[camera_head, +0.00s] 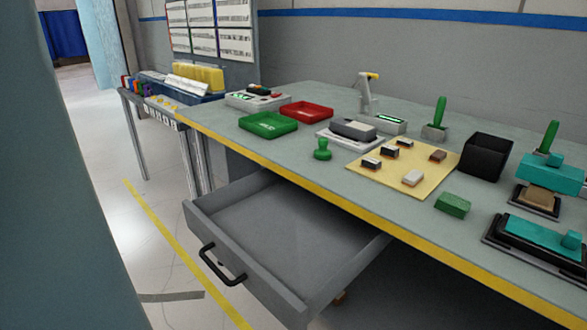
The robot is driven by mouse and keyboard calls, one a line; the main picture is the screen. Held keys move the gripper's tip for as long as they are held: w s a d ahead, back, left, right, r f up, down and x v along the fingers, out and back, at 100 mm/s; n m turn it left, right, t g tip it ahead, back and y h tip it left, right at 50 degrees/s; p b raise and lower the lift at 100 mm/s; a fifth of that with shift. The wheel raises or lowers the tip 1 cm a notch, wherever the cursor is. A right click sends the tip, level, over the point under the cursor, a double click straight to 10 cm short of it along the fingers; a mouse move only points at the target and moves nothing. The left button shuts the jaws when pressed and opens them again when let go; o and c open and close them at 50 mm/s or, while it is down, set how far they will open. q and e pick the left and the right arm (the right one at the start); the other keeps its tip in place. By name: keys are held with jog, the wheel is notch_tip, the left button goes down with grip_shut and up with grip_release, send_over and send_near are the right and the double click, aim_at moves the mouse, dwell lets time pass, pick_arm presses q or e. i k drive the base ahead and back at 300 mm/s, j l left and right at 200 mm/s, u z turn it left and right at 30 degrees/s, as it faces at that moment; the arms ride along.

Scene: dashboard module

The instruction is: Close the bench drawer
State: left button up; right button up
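The grey bench drawer (262,290) is pulled far out from under the bench top (330,180) and looks empty. Its black bar handle (221,265) is on the front panel, facing the lower left. The bench has a grey-green top with a yellow front edge. Neither of my grippers shows in the head view, and nothing is seen touching the drawer or its handle.
On the bench are a green tray (268,125), a red tray (306,111), a green stamp (322,150), a yellow mat (392,185) with small blocks, and a black bin (487,157). A side table (160,118) stands left. Floor before the drawer is clear.

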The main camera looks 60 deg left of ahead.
aim_at(295, 251)
jog(key=u, duration=2.25)
